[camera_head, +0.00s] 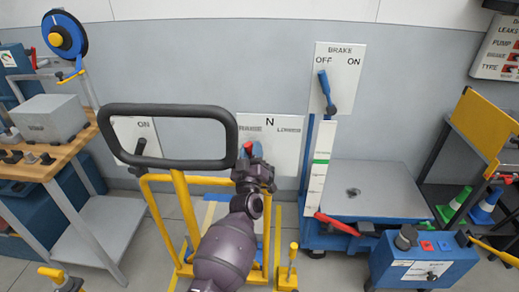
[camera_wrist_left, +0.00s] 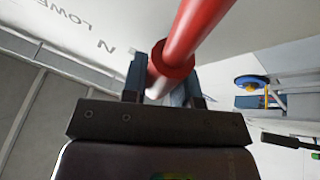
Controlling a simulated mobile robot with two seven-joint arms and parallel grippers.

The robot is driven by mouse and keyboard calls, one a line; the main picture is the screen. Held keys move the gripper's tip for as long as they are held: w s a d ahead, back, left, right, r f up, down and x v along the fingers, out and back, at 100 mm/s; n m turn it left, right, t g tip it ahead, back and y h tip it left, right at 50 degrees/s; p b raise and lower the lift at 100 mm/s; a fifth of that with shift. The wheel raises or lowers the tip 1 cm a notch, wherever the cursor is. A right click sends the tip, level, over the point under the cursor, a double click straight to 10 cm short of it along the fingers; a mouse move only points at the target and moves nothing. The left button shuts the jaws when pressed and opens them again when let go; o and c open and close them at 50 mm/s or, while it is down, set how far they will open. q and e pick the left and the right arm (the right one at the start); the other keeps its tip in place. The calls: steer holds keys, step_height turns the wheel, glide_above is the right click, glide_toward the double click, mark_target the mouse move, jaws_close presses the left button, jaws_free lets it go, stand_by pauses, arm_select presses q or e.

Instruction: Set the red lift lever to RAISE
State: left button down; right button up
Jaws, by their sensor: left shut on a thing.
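The red lift lever (camera_head: 247,148) shows as a small red piece below the RAISE lettering on the white RAISE, N, LOWER panel (camera_head: 284,142). Most of the lever is hidden behind my left gripper and wrist. My left gripper (camera_head: 254,165) is in front of the panel, shut on the lever. In the left wrist view the red lever (camera_wrist_left: 195,40) with its thick collar runs up from between the two dark fingers of my left gripper (camera_wrist_left: 165,88). The lever's exact setting is hard to tell. My right gripper is not in view.
A black-handled yellow cart (camera_head: 168,111) stands just left of my arm. A white BRAKE panel (camera_head: 345,55) with a blue lever hangs to the right, above a blue lift table (camera_head: 372,190). A wooden workbench (camera_head: 62,152) is at left.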

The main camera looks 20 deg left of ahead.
arm_select(q)
steer(key=shift+s+a+f+n+g+y, duration=0.2)
steer(key=shift+a+n+y, duration=0.25)
steer(key=shift+n, duration=0.35)
steer(key=shift+s+a+f+n+g+y, duration=0.15)
steer(key=shift+a+f+n+y, duration=0.25)
steer(key=shift+n, duration=0.4)
steer(key=shift+w, duration=0.1)
steer(key=c, duration=0.9)
jaws_free()
steer(key=shift+r, duration=0.1)
steer(key=v, duration=1.1)
steer(key=shift+w, duration=0.1)
